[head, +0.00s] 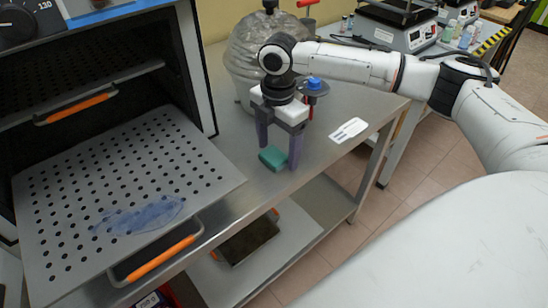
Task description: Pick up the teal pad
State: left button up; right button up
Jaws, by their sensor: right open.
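The teal pad (273,158) lies on the metal bench (232,158), close to its front edge and right of the oven's pulled-out tray. My right gripper (279,163) points down over the pad with its two purple-grey fingers apart. One finger stands behind and left of the pad, the other at its right. The pad sits low between the fingertips; I cannot tell whether either finger touches it. My left gripper is out of view.
An open oven (95,75) stands at left, its perforated tray (190,150) sticking out with a blue cloth-like piece (140,215) on it. A wrapped vessel (245,60) stands behind my gripper. A white label card (348,130) lies right. A lower shelf (300,225) is below.

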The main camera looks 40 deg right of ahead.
aim_at(277, 154)
jog(key=c, duration=1.1)
notch_tip(277, 154, up, 10)
jog(key=shift+o, duration=0.7)
jog(key=shift+a, duration=0.1)
jog(key=shift+c, duration=0.4)
